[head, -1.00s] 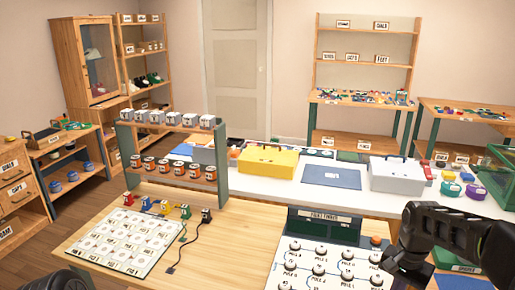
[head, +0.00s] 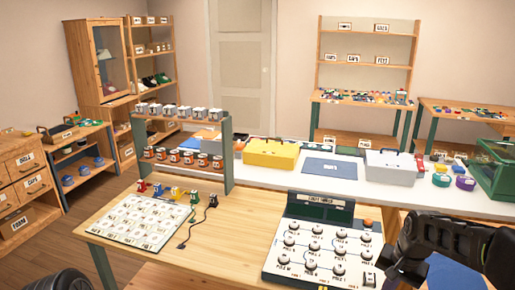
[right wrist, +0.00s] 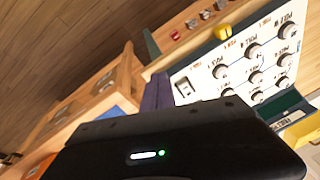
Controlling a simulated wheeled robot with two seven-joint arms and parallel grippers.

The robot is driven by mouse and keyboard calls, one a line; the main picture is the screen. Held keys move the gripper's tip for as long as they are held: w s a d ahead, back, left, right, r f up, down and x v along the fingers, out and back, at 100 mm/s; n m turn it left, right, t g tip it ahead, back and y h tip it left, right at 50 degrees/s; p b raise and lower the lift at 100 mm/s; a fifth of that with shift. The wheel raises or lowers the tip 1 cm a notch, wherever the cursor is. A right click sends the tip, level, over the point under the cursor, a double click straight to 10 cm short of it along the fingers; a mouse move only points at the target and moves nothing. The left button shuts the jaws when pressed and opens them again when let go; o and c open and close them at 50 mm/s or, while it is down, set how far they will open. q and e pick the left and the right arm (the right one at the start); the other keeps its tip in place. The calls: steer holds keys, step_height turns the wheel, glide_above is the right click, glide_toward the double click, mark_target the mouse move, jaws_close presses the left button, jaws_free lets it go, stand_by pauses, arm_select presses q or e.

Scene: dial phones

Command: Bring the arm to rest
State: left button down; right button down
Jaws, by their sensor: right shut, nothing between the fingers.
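My right arm (head: 455,245) comes in at the lower right of the head view, bent, beside the right edge of the dial panel. In the right wrist view the dark gripper body fills the bottom, and its purple fingers (right wrist: 157,93) are shut with nothing between them. They point past the corner of the white dial panel (right wrist: 215,85), which also shows in the head view (head: 272,262). Whether they touch it I cannot tell. A dark rounded part of my own body shows at the lower left of the head view; my left gripper is out of view.
The wooden table (head: 225,245) bears the dial panel, a white card board (head: 140,222) and a small rack (head: 228,150) of cans and boxes. Behind it, a white counter (head: 345,190) holds a yellow toolbox (head: 270,153) and a grey toolbox (head: 390,167). Wooden floor shows at left.

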steer(key=s+a+f+n+t+y, duration=0.25)
steer(key=a+f+n, duration=0.25)
steer(key=a+f, duration=1.25)
steer(key=s+a+f+g, duration=0.1)
steer(key=s+a+f, duration=0.2)
steer(key=s, duration=0.4)
steer(key=s+a+f+g+y, duration=0.1)
steer(key=s+a+f, duration=0.3)
steer(key=s, duration=0.4)
steer(key=s+a+f+n+g, duration=0.1)
steer(key=s+a+f, duration=0.3)
steer(key=s, duration=0.4)
steer(key=shift+s+f+g, duration=0.2)
steer(key=shift+f+g, duration=0.45)
steer(key=shift+w+y, duration=0.1)
steer(key=shift+y, duration=0.15)
